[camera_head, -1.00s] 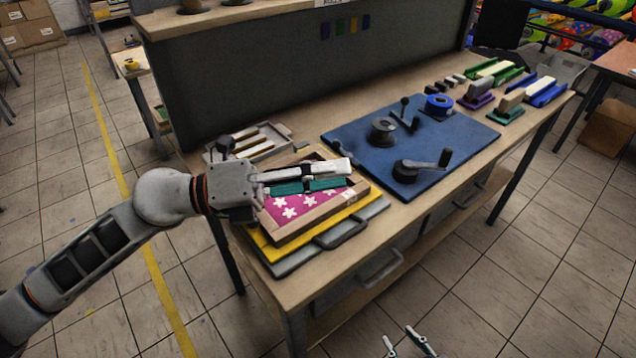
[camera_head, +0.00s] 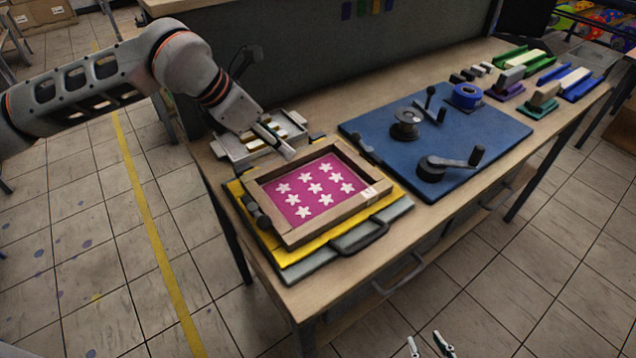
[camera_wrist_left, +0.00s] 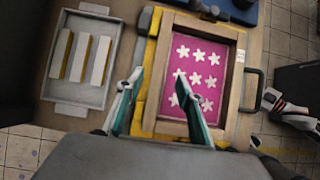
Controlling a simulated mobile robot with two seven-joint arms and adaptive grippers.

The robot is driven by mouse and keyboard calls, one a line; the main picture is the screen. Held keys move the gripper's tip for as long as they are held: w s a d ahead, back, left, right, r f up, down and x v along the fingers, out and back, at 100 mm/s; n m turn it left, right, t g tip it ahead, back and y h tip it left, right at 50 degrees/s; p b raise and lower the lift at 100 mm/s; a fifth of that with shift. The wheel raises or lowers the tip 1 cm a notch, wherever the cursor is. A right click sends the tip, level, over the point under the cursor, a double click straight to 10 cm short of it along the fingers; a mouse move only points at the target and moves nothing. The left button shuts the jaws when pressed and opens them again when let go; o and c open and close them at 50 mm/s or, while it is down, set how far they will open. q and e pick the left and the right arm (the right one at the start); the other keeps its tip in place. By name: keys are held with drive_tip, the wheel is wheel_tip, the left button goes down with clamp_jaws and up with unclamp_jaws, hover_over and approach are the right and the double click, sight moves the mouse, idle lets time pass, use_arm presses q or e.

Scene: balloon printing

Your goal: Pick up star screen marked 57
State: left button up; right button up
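The star screen (camera_head: 350,218) is a wooden frame with a pink field of white stars. It lies flat on the yellow board on the table; its small corner label is too small to read. In the left wrist view the star screen (camera_wrist_left: 168,115) lies ahead and right. My left gripper (camera_head: 280,145) is above the table by the screen's back left corner. In the left wrist view my left gripper (camera_wrist_left: 159,77) is open and empty, its teal-lined fingers apart on either side of the frame's left edge. My right gripper (camera_head: 428,345) shows only its two separated fingertips at the bottom edge.
A grey tray (camera_head: 232,150) with several pale bars stands behind the screen. The yellow board (camera_head: 272,250) and a grey plate with a black handle (camera_head: 362,240) lie below it. A blue board (camera_head: 450,150) with black cranks is to the right. A dark panel stands behind.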

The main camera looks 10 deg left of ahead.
use_arm(q)
drive_tip(key=x, duration=0.6)
drive_tip(key=shift+a+f, duration=0.1)
drive_tip(key=shift+a, duration=0.05)
clamp_jaws()
